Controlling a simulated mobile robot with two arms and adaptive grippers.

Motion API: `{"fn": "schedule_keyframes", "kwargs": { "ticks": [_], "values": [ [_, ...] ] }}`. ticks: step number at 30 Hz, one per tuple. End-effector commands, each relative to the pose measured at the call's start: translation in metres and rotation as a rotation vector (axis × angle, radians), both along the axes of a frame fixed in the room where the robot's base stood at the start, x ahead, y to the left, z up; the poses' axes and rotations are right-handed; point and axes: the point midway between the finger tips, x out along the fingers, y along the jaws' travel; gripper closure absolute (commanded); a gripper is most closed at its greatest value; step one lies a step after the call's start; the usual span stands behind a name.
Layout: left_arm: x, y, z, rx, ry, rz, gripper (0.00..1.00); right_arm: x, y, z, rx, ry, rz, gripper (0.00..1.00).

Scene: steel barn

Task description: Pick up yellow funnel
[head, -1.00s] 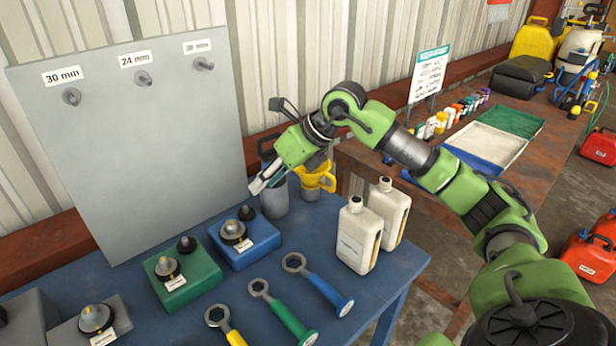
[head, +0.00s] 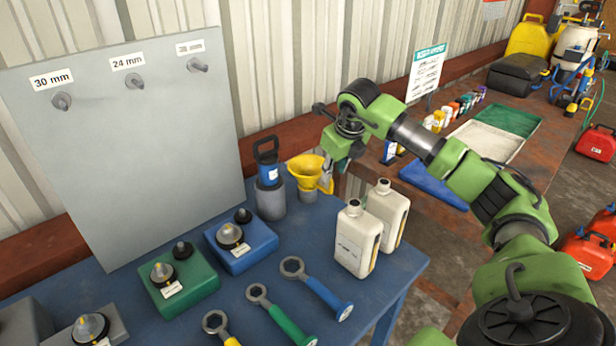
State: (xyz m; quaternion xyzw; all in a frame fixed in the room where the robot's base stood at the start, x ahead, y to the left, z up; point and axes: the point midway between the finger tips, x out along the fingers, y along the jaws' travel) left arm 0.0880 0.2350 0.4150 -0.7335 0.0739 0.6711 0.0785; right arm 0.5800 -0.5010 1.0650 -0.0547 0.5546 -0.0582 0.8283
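The yellow funnel (head: 306,174) stands near the back right of the blue table (head: 293,235), upright with its wide mouth up. My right gripper (head: 327,178) points down at the funnel's right side, by its rim and handle. The fingers are small and partly hidden by the gripper body, so I cannot tell whether they are open or touching the funnel. My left gripper is not in view.
White bottles (head: 357,240) stand in front and right. Green (head: 181,291) and blue (head: 243,250) blocks and several ring wrenches (head: 318,289) lie in front.

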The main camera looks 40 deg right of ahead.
Motion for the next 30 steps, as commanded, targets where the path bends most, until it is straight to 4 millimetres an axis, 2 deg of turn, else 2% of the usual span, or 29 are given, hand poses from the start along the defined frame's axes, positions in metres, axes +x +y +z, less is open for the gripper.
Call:
{"fn": "schedule_keyframes", "kwargs": {
  "ticks": [6, 9, 13, 19, 22, 23, 30],
  "values": [
    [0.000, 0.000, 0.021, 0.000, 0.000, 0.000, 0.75, 0.011, 0.003, -0.026, 0.003, 0.006, 0.001, 0.71],
    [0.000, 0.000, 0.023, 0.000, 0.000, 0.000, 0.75, 0.016, 0.000, -0.040, 0.002, 0.005, 0.000, 0.71],
    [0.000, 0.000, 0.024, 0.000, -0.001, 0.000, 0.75, 0.019, -0.001, -0.047, 0.001, 0.001, 0.001, 0.71],
    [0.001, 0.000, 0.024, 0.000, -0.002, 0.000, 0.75, 0.019, -0.001, -0.048, 0.001, 0.001, 0.001, 0.71],
    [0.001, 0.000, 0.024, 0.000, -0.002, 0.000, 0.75, 0.019, -0.001, -0.048, 0.001, 0.001, 0.001, 0.97],
    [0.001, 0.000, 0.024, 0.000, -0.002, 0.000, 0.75, 0.019, -0.001, -0.048, 0.001, 0.001, 0.001, 1.00],
    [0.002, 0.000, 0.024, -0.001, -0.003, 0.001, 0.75, 0.019, -0.001, -0.048, 0.000, 0.002, 0.001, 1.00]
  ]
}}
